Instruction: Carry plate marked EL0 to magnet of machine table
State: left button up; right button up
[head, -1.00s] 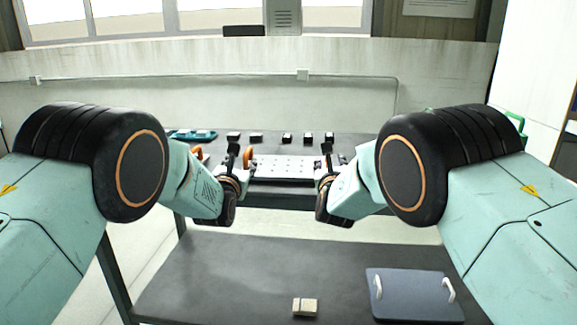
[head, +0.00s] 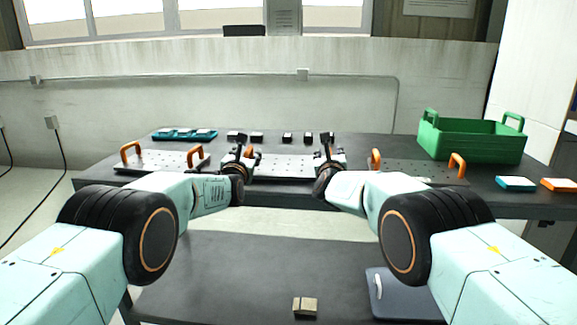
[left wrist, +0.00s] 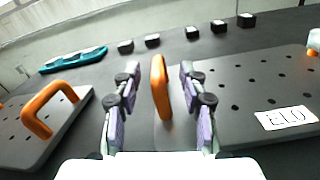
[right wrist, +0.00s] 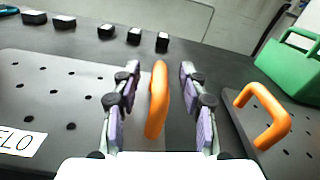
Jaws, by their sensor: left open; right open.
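The plate marked EL0 (head: 283,167) is a pale perforated plate lying flat in the middle of the dark rear table. Its white label (left wrist: 287,118) reads EL0 in the left wrist view and is partly cut off in the right wrist view (right wrist: 20,140). My left gripper (left wrist: 160,72) is open, with its fingers on either side of the plate's left orange handle (left wrist: 160,90). My right gripper (right wrist: 160,72) is open, with its fingers on either side of the right orange handle (right wrist: 157,100). I cannot identify the magnet of the machine table.
Similar orange-handled plates lie left (head: 160,163) and right (head: 415,170). Several black blocks (head: 287,138) and a teal tray (head: 185,134) stand behind. A green crate (head: 472,143) is at right. A nearer, lower dark surface (head: 230,275) holds a beige block (head: 305,307) and a grey-blue board (head: 400,300).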

pick_arm(q)
jog(key=shift+w+f, duration=0.2)
jog(key=shift+w, duration=0.25)
pick_arm(e)
jog(key=shift+w+f, duration=0.2)
jog(key=shift+w, duration=0.2)
pick_arm(q)
jog(key=shift+w, duration=0.1)
pick_arm(e)
jog(key=shift+w, duration=0.1)
jog(key=shift+r, duration=0.1)
pick_arm(q)
jog(key=shift+r, duration=0.2)
pick_arm(e)
jog(key=shift+r, duration=0.1)
pick_arm(q)
jog(key=shift+f, duration=0.15)
jog(key=c, duration=0.5)
pick_arm(e)
jog(key=c, duration=0.4)
pick_arm(q)
grip_shut()
pick_arm(e)
grip_shut()
pick_arm(q)
jog(key=shift+w+r, duration=0.1)
jog(key=shift+r, duration=0.15)
pick_arm(e)
jog(key=shift+w+r, duration=0.1)
jog(key=shift+r, duration=0.05)
